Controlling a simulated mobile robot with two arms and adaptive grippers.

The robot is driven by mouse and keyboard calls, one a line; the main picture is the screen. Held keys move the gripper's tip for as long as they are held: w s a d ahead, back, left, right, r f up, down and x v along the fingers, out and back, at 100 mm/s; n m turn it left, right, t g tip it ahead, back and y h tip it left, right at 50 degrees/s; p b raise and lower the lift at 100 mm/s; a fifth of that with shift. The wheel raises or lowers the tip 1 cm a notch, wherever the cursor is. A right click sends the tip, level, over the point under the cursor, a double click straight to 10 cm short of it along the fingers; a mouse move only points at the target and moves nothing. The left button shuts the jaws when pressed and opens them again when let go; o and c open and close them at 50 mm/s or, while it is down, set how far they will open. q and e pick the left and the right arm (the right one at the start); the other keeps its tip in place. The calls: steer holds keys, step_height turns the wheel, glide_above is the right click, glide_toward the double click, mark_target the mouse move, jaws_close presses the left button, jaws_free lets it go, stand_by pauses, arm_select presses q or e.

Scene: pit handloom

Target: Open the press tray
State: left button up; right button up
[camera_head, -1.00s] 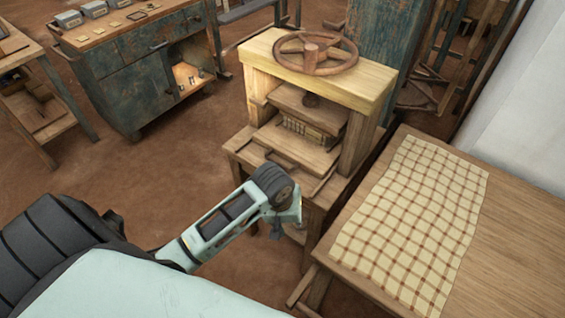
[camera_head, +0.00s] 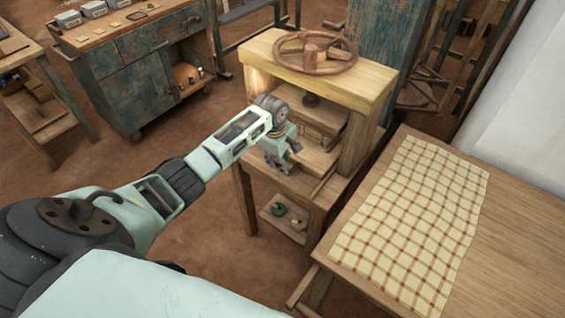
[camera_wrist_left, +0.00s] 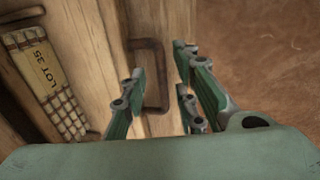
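The wooden press (camera_head: 345,90) stands at the centre of the head view, with a handwheel (camera_head: 340,62) on top. Its pale press tray (camera_head: 318,158) lies low in the frame, partly hidden by my left gripper (camera_head: 283,160). In the left wrist view a dark bracket handle (camera_wrist_left: 165,80) is fixed to the wood. My left gripper (camera_wrist_left: 162,76) is open there, its fingers on either side of the handle. I cannot tell whether they touch it. A bundle labelled "LOT 35" (camera_wrist_left: 45,80) sits on the tray. My right gripper is not in view.
A table with a checked cloth (camera_head: 415,220) stands close at the right of the press. The press stand's lower shelf (camera_head: 275,228) holds small green items. A blue worn cabinet (camera_head: 140,85) is at the back left. Bare floor (camera_head: 170,160) lies between.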

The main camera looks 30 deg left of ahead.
arm_select(q)
steer(key=shift+w+f, duration=0.25)
steer(key=shift+f, duration=0.75)
jaws_close()
